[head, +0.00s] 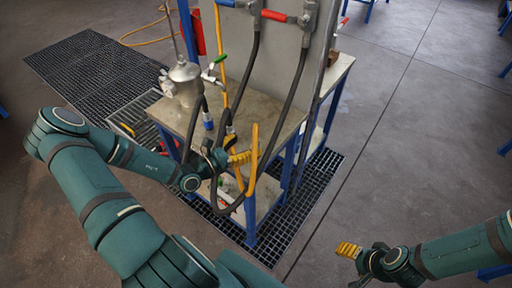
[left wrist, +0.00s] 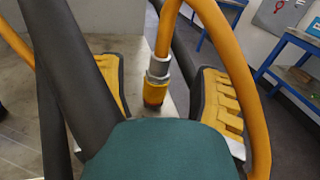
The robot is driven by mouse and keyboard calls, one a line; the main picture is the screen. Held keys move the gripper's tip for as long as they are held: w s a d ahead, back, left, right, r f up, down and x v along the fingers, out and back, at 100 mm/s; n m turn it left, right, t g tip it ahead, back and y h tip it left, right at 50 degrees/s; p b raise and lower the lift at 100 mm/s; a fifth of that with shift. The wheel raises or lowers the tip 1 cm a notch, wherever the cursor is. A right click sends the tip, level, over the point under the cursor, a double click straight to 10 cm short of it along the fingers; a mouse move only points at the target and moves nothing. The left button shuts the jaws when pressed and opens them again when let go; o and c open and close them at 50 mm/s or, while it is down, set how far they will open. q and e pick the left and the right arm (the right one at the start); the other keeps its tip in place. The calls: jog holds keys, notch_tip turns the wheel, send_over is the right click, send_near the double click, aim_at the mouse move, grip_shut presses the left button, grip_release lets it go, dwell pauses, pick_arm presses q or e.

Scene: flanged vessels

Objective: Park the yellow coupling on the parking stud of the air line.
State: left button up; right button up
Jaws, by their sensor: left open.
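The yellow coupling (left wrist: 155,92) hangs at the lower end of the orange hose (left wrist: 172,25), below a grey metal ferrule, in the left wrist view. My left gripper (left wrist: 165,100) is open, with one yellow-padded finger on each side of the coupling. A gap shows on both sides. In the head view, my left gripper (head: 239,158) is at the front of the bench beside the orange hose loop (head: 254,150); the coupling is not clear there. My right gripper (head: 352,252) is over the floor at lower right; its opening is unclear. I cannot make out the parking stud.
A metal vessel (head: 185,82) stands on the bench (head: 262,125). A blue coupling (head: 208,123) hangs nearby.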

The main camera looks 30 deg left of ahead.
aim_at(253, 142)
pick_arm(q)
jog(key=shift+f+b+x, duration=0.2)
jog(key=shift+b+x, duration=0.05)
jog(key=shift+x, duration=1.3)
jog(key=shift+f+b+x, duration=0.2)
jog(key=shift+b+x, duration=0.05)
jog(key=shift+x, duration=1.25)
grip_shut()
